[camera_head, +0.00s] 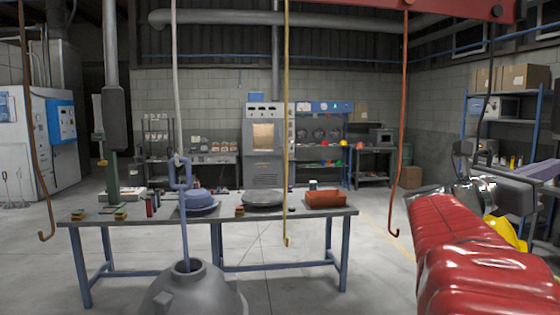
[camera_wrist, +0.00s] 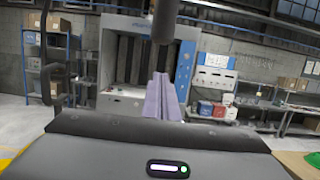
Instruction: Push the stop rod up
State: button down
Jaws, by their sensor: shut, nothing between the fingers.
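My gripper (camera_wrist: 163,80) shows in the wrist view as two purple-grey fingers close together, shut and empty, pointing up and away. A dark round rod (camera_wrist: 164,20) hangs from the top edge just above and beyond the fingertips; it looks like the stop rod. A gap shows between its lower end and the fingers, but the depth is hard to judge. In the head view, my red-sleeved arm reaches from the lower right, with greyish gripper parts at the right edge. A similar thick dark rod (camera_head: 115,118) hangs at the left there, far from my arm.
A dark hanging hook (camera_wrist: 54,80) is left of my gripper. A red hook (camera_head: 400,120), a yellow hook (camera_head: 287,120) and a grey hook rod (camera_head: 176,80) hang in front. A workbench (camera_head: 240,216) stands behind; the floor is open.

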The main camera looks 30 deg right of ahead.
jog(key=shift+a+r, duration=0.1)
jog(key=shift+r, duration=1.85)
jog(key=shift+r, duration=0.1)
